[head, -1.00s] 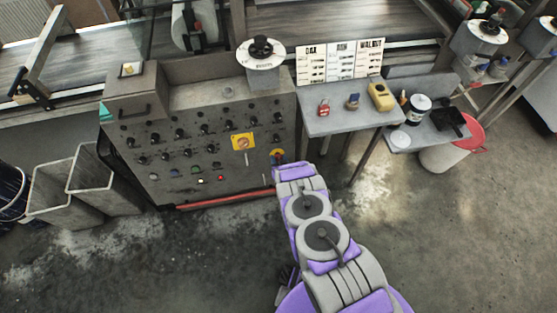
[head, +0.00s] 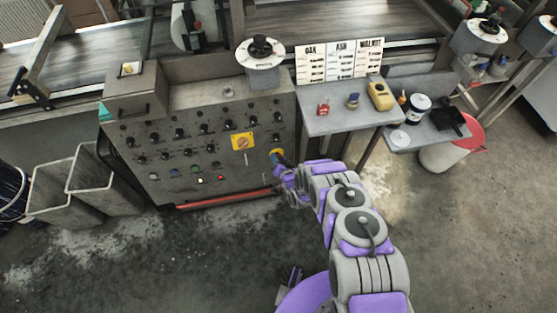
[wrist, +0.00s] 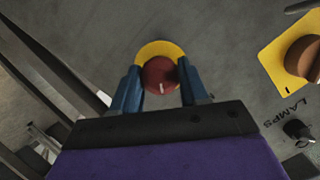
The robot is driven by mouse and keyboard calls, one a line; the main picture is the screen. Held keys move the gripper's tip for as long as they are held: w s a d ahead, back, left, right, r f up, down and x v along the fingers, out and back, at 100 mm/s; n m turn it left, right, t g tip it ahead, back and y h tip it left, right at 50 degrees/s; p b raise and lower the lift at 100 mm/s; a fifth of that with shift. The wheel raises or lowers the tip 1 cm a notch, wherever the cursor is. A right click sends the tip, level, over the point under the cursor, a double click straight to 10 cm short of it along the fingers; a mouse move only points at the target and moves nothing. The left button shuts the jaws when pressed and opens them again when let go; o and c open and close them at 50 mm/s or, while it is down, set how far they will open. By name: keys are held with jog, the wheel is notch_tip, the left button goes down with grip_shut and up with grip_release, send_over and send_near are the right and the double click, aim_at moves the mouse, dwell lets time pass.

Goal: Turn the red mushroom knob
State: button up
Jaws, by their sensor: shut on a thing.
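The red mushroom knob (wrist: 160,75) sits on a round yellow plate (wrist: 158,48) on the grey control panel. It has a short pale mark on its face. In the wrist view my gripper (wrist: 160,88) has one blue finger on each side of the knob and is shut on it. In the head view my gripper (head: 280,168) is at the lower right of the panel (head: 160,190). There the yellow plate (head: 277,153) shows, but the gripper hides most of the knob.
A yellow plate with an orange rotary switch (wrist: 302,55) is beside the knob, with a small black knob (wrist: 297,130) by the word LAMPS. A grey shelf (head: 325,125) with small items is right of the panel. Grey bins (head: 105,185) stand at the left.

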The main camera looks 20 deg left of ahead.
jog(key=o, duration=1.1)
jog(key=shift+c, duration=0.2)
jog(key=shift+d, duration=0.1)
jog(key=p+v, duration=0.3)
jog(key=v, duration=1.4)
